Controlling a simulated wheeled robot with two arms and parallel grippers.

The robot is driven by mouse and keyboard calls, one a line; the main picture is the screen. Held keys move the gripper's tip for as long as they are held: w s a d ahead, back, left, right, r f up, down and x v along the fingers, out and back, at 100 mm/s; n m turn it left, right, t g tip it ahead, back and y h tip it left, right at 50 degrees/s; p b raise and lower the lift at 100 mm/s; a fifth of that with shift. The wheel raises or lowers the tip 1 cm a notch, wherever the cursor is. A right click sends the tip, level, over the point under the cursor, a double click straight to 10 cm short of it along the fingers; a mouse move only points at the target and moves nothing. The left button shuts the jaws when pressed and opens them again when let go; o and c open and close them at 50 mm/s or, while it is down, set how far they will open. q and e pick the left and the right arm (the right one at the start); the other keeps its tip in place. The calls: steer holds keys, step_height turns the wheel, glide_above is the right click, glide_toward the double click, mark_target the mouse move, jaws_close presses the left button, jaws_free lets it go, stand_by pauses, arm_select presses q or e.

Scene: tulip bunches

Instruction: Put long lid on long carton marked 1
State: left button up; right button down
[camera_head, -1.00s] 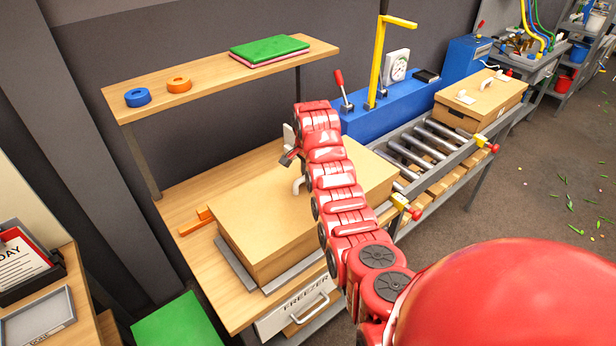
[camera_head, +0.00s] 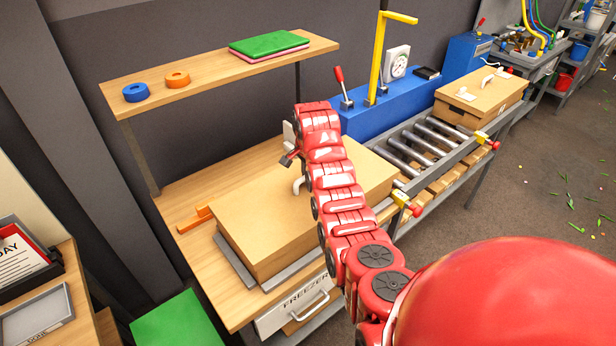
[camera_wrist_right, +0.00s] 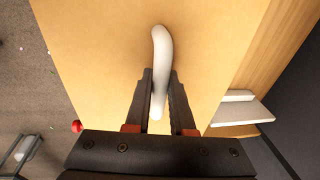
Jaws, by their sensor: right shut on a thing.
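A long tan carton (camera_head: 262,262) lies on the workbench, with a flat tan top (camera_head: 255,205) that looks like its lid. A white curved handle (camera_wrist_right: 160,45) stands on this top; part of it also shows beside my arm in the head view (camera_head: 298,186). My right gripper (camera_wrist_right: 160,75) is shut on the handle, one dark finger on each side. No number 1 is readable on the carton. My left gripper is in neither view.
Another closed carton (camera_head: 462,115) with white fittings stands at the far end of the roller conveyor (camera_head: 425,140). A blue machine (camera_head: 375,112) with a yellow post stands behind. A shelf (camera_head: 215,80) hangs over the bench. Orange pieces (camera_head: 196,218) lie left of the carton.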

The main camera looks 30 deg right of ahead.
steer(key=c, duration=0.7)
jaws_free()
steer(key=shift+r, duration=0.2)
step_height(320, 180, up, 2)
steer(key=shift+s+a+r+b, duration=0.1)
steer(key=shift+a+b, duration=0.05)
steer(key=shift+b, duration=0.6)
steer(key=shift+s+a+r+p, duration=0.2)
steer(key=shift+s+r+p, duration=0.2)
steer(key=shift+r+p, duration=1.8)
steer(key=shift+s+a+r+p, duration=0.3)
steer(key=shift+r+p, duration=1.35)
steer(key=shift+r, duration=1)
steer(key=shift+s+a+r+p, duration=0.15)
steer(key=shift+s+r+p, duration=0.3)
steer(key=shift+r+p, duration=1.75)
steer(key=shift+r, duration=0.25)
